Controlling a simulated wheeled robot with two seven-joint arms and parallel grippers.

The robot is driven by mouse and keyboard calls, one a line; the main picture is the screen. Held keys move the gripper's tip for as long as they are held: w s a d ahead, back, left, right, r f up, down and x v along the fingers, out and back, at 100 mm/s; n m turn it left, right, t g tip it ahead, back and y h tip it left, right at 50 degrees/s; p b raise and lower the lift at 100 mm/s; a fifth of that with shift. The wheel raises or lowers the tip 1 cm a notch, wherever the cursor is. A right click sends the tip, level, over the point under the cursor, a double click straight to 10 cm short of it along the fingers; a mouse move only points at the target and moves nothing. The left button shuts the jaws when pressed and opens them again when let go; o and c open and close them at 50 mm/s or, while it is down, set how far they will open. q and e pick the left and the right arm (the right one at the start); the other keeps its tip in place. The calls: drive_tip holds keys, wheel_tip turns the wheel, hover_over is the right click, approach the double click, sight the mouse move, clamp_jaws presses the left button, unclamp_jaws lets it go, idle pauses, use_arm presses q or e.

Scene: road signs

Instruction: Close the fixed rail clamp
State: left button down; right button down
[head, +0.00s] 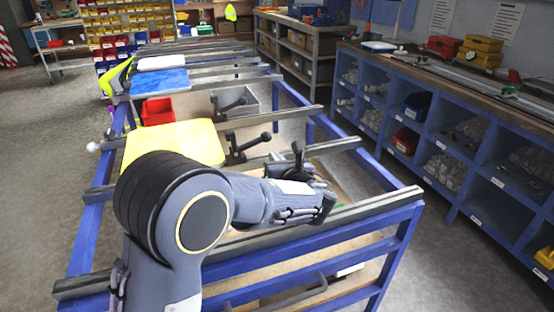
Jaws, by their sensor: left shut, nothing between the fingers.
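A black rail clamp (236,154) sits on a grey rail beside the yellow sheet. Its lever, with a round knob, slants up to the right. A second black clamp (219,112) of the same kind sits on the rail behind it, with its lever also slanting up to the right. I cannot tell which is the fixed one. My left gripper (322,203) is over the near rails, right of and nearer than both clamps, and looks shut and empty. Dark parts stand up at its far side, and I cannot tell whether they belong to a clamp. My right gripper is not in view.
The blue-framed rack (408,219) carries several grey cross rails. A yellow sheet (187,142), a red bin (157,111), a grey bin (246,99) and a blue sheet (160,81) lie along it. A blue shelf unit (453,149) stands to the right, across a floor aisle.

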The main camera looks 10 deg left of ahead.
use_arm(q)
drive_tip(key=x, duration=0.7)
idle(0.3)
drive_tip(key=shift+r+n, duration=0.25)
drive_tip(key=shift+n, duration=0.05)
drive_tip(key=shift+r+b, duration=0.2)
drive_tip(key=shift+b, duration=0.2)
drive_tip(key=s+a+r+n+t+h+b, duration=0.1)
drive_tip(key=s+a+r+n+b, duration=0.4)
drive_tip(key=n+b, duration=1.1)
wheel_tip(320, 180, up, 2)
drive_tip(key=a+t+b, duration=0.1)
drive_tip(key=a+b, duration=0.1)
drive_tip(key=b, duration=0.3)
drive_tip(key=shift+a+r+t+h, duration=0.25)
drive_tip(key=shift+a+t+h, duration=0.05)
drive_tip(key=shift+a, duration=0.05)
